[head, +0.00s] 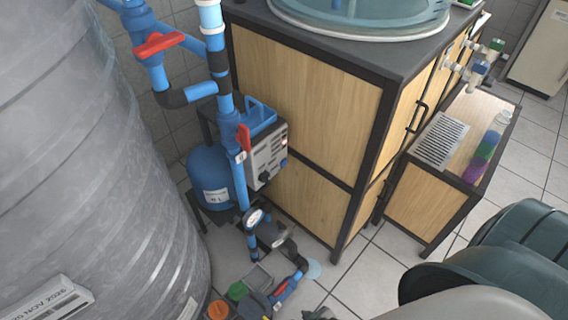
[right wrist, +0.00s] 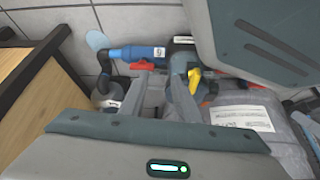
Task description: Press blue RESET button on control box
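The control box (head: 268,155) is a grey panel on the side of the wood-panelled cabinet, beside a blue pipe and blue tank. Its face turns right and shows a small red light (head: 284,142) and a dark knob (head: 265,176). A tiny bluish spot (head: 284,161) sits low on its right side, too small to identify surely as the RESET button. My right gripper (right wrist: 162,85) shows two grey fingers, apart and empty, above pipes and floor. The control box is not recognisable in the right wrist view. My left gripper is not in view.
A large grey tank (head: 100,180) fills the left. Blue pipes with red valve handles (head: 160,44) run in front of the box. A gauge (head: 254,217) and pump fittings stand below. A low side cabinet (head: 432,205) is right. Tiled floor (head: 365,270) is clear between.

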